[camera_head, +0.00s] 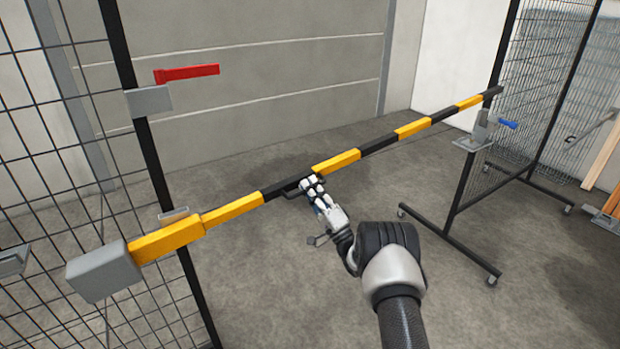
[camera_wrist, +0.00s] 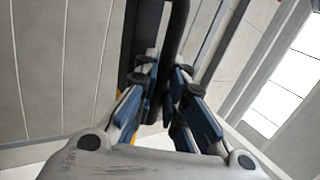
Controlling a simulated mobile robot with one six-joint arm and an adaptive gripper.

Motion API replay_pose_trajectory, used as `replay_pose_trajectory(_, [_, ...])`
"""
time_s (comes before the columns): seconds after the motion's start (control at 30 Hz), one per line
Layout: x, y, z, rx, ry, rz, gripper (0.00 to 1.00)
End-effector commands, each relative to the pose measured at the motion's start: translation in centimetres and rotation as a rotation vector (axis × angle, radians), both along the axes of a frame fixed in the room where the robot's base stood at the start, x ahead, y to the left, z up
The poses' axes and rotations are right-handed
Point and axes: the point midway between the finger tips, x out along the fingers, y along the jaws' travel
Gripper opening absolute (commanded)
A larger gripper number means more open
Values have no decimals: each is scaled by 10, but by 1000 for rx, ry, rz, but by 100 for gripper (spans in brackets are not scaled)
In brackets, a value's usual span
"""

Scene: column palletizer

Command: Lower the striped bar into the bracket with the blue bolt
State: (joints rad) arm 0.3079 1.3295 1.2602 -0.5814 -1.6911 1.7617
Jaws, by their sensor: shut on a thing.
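The yellow-and-black striped bar (camera_head: 235,209) runs across the head view from a grey block (camera_head: 103,270) at lower left, rising to the upper right. The bracket (camera_head: 481,132) with the blue bolt (camera_head: 507,124) sits on a stand at right. The bar's far end shows above the bracket in the picture; their gap in depth is hard to judge. My gripper (camera_head: 312,186) is shut on a dark handle at the bar's middle. The wrist view shows the black handle (camera_wrist: 174,38) between my blue-padded fingers, with a dark part of the bar (camera_wrist: 143,40) beside it.
Mesh fence panels stand at left and right. The right stand's wheeled feet (camera_head: 490,280) reach into the floor area. The grey floor under the bar is clear.

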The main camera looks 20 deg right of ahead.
Motion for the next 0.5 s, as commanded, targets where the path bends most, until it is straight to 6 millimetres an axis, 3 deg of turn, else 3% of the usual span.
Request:
replay_pose_trajectory(0.2, [0,-1,-34,89,21,-4,0])
replay_pose_trajectory(0.5, [0,0,-50,133,36,-4,0])
